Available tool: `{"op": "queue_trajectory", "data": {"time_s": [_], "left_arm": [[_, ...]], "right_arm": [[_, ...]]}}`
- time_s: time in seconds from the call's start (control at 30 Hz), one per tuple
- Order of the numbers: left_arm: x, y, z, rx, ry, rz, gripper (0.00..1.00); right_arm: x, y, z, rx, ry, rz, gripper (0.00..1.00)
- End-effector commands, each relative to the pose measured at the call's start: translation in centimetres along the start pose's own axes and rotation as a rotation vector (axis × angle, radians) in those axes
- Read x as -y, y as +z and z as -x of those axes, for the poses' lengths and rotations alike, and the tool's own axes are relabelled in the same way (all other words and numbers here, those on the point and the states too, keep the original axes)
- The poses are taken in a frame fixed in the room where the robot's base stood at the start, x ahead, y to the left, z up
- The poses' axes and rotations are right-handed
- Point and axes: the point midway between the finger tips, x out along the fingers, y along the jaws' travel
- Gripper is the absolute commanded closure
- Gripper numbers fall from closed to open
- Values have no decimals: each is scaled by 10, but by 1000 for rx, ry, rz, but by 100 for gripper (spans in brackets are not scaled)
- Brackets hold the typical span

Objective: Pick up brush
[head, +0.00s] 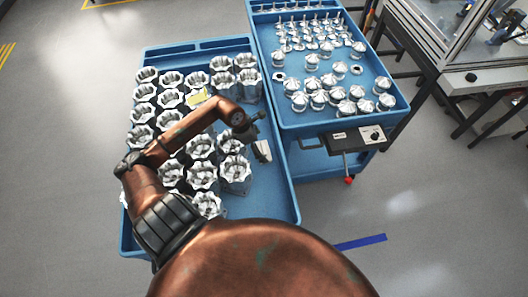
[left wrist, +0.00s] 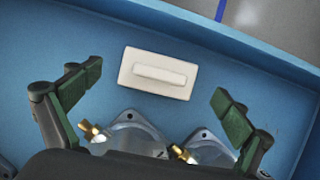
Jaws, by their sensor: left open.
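The brush (left wrist: 158,73) is a white rectangular block with a raised bar along its top. It lies flat on the floor of the left blue tray, near the tray's wall. In the head view the brush (head: 263,151) shows as a pale piece right of the metal housings. My left gripper (head: 254,128) is above it, with fingers spread and empty. In the left wrist view the green finger pads stand apart on either side of the brush, not touching it. My right gripper is not in view.
Metal housings (head: 201,146) stand in rows in the left blue tray (head: 270,196), close to the brush. Another blue tray (head: 335,123) with shiny metal parts is at the right. The left tray's front right floor is clear.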

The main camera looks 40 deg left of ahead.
Motion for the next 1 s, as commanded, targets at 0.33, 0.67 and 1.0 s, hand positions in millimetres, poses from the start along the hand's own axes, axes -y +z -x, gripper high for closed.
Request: {"op": "queue_trajectory", "data": {"time_s": [0.33, 0.67, 1.0], "left_arm": [[0, 2, -27, 0, 0, -3, 4], [0, 2, -26, 0, 0, -3, 18], [0, 2, -26, 0, 0, -3, 42]], "right_arm": [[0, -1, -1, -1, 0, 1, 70], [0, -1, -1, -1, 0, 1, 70], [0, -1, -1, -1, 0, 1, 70]]}}
